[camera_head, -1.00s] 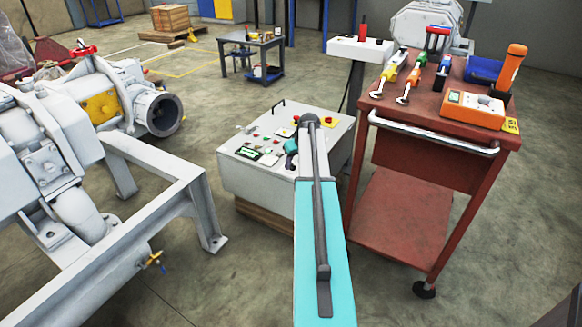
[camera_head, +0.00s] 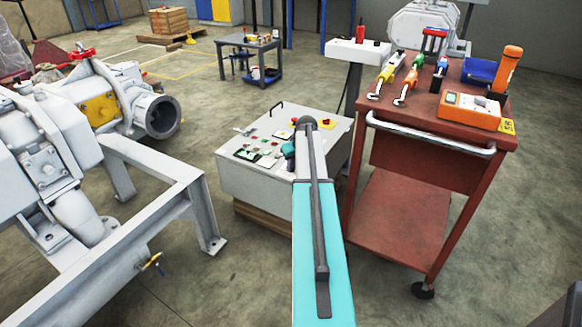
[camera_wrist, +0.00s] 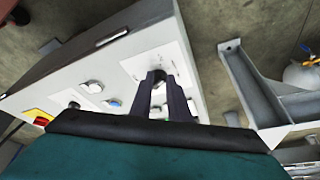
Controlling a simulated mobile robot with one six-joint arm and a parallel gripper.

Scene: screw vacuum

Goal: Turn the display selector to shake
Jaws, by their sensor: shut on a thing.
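In the head view my arm covers the box's right part and much of my gripper (camera_head: 289,152).
A red trolley (camera_head: 430,150) with tools and an orange meter (camera_head: 470,110) stands close on the right. A grey frame with a pump (camera_head: 190,190) is on the left. Other knobs (camera_wrist: 93,87) and a blue button (camera_wrist: 113,103) sit near my fingers.

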